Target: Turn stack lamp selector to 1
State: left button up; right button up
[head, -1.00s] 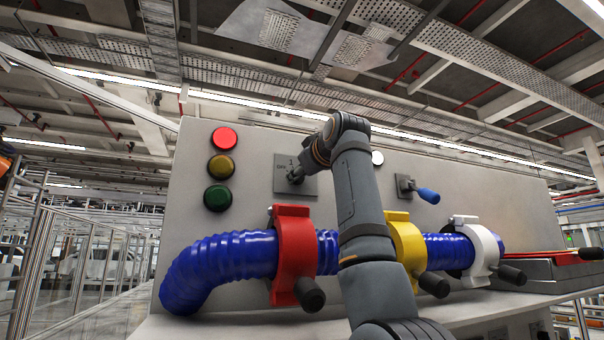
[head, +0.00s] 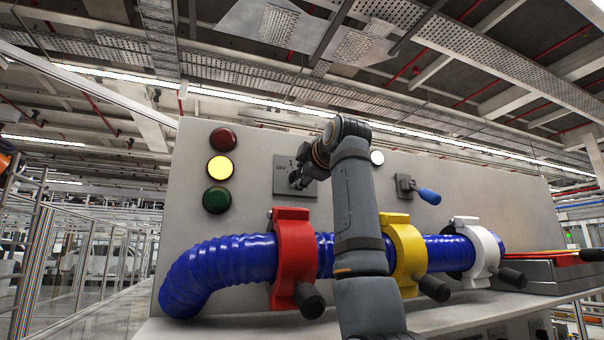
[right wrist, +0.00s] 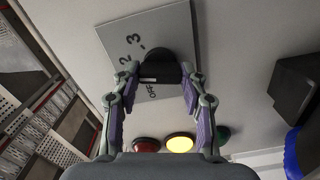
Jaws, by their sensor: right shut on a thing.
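The lamp selector is a dark knob (right wrist: 158,68) on a grey square plate (right wrist: 118,42); the marks 2, 3 and OFF show in the right wrist view. In the head view the plate (head: 283,185) is partly hidden by my right gripper (head: 298,177). My right gripper is shut on the knob, one finger on each side. I cannot tell for certain which mark the knob points to. In the stack lamp, the yellow lamp (head: 220,167) is lit, while the red lamp (head: 223,139) and green lamp (head: 216,200) are dark. My left gripper is not in view.
A blue corrugated hose (head: 232,257) runs below the selector, with red (head: 294,250), yellow (head: 408,255) and white (head: 481,248) clamps. A blue-handled lever (head: 428,195) is right of my arm. The panel between the lever and its right edge is clear.

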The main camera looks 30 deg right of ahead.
jog(key=shift+w+f+n+p, duration=0.15)
jog(key=shift+n+p, duration=0.1)
jog(key=shift+n, duration=1.5)
jog(key=shift+f+n+p, duration=0.15)
jog(key=shift+n+p, duration=0.05)
jog(key=shift+n, duration=1.55)
jog(key=o, duration=1.1)
jog(key=shift+s+a+r, duration=0.1)
jog(key=shift+s+a, duration=0.05)
jog(key=shift+s, duration=0.05)
jog(key=shift+o, duration=0.2)
jog(key=shift+r, duration=0.1)
